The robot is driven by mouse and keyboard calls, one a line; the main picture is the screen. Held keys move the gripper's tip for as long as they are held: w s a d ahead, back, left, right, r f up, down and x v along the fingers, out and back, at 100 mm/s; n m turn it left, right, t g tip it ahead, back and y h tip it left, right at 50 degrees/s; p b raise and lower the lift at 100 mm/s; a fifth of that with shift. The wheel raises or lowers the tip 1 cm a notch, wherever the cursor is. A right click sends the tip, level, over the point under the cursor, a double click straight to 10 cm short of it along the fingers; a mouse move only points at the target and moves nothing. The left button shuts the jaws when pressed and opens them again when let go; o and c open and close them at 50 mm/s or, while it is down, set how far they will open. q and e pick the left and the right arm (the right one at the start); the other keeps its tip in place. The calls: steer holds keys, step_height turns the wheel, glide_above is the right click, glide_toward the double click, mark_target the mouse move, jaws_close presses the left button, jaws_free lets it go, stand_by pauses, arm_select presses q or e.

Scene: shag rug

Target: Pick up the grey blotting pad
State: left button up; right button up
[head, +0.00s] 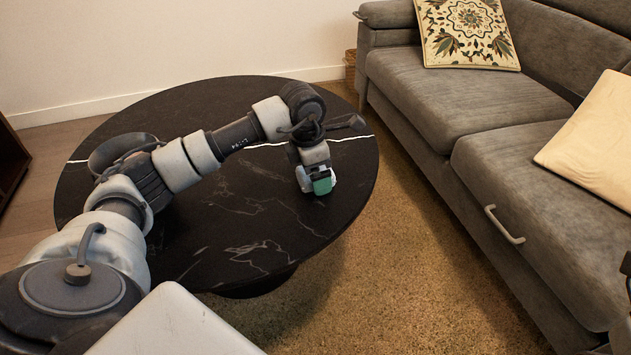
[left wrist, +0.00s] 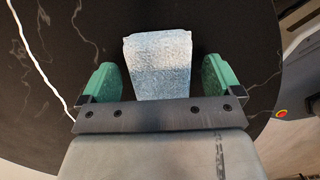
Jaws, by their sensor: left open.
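The blotting pad (left wrist: 160,66) is a pale blue-grey, fuzzy block on the black table. In the left wrist view it stands between the two green fingers of my left gripper, with dark gaps showing on both sides. My left gripper (head: 318,184) is open and points down at the right part of the tabletop in the head view. There the gripper mostly hides the pad. I cannot tell whether the pad touches the palm. My right gripper is not in view.
The round black marble table (head: 225,240) has white veins and is otherwise clear. A grey sofa (head: 505,170) with a patterned cushion (head: 468,30) and a cream cushion (head: 598,140) stands at right. A brown rug (head: 400,255) lies between table and sofa.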

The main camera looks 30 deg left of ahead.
arm_select(q)
steer(key=shift+f, duration=0.25)
steer(key=shift+c, duration=0.4)
steer(key=shift+c, duration=1.2)
steer(key=c, duration=0.7)
steer(key=shift+r, duration=0.1)
